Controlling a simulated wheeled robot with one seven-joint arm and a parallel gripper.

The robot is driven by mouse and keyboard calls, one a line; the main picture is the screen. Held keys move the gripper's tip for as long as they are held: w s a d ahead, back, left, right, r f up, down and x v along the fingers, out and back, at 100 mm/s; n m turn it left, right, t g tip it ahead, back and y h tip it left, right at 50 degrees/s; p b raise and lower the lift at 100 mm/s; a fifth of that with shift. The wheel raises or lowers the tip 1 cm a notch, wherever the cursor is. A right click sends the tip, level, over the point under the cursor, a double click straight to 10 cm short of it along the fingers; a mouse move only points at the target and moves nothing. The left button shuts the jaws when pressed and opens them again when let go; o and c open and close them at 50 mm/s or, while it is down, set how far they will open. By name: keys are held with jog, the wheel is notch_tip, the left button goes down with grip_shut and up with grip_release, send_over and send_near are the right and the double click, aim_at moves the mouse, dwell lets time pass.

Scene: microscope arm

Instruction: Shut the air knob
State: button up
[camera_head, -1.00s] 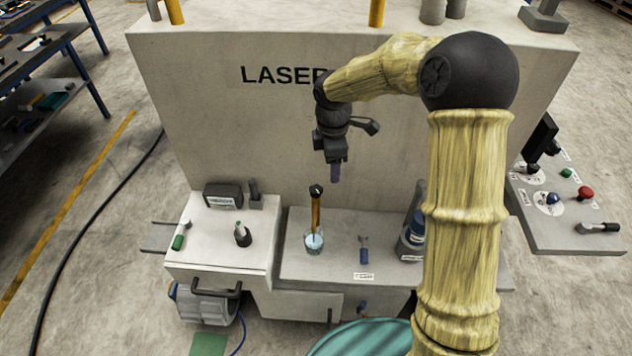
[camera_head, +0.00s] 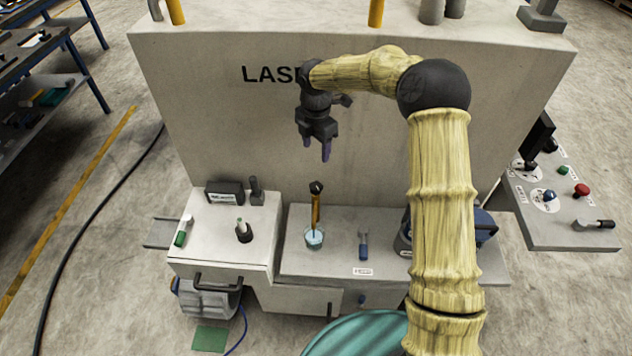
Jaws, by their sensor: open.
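My gripper (camera_head: 316,148) hangs from my arm in front of the grey LASER machine wall, pointing down. Its two fingers are apart, with nothing between them. It is above the bench top, over the brush-like tool standing in a glass (camera_head: 314,237). No knob is legibly marked as air. A blue-handled lever (camera_head: 363,246) stands on the bench behind a small label, to the right of and below my gripper. A small blue knob (camera_head: 362,299) is on the bench front. Another blue knob (camera_head: 549,195) sits on the right side panel, far from my gripper.
The raised left box (camera_head: 215,250) carries a green-and-white switch (camera_head: 184,231), a dark knob (camera_head: 243,231) and a black device (camera_head: 224,192). My arm hides part of the bench's right side. A teal round object (camera_head: 355,338) is in front. A red button (camera_head: 581,190) is on the right panel.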

aim_at(316, 185)
notch_tip(316, 185, down, 15)
jog(key=p, duration=0.3)
jog(key=shift+f+p, duration=0.2)
jog(key=shift+p, duration=0.15)
jog(key=c, duration=1)
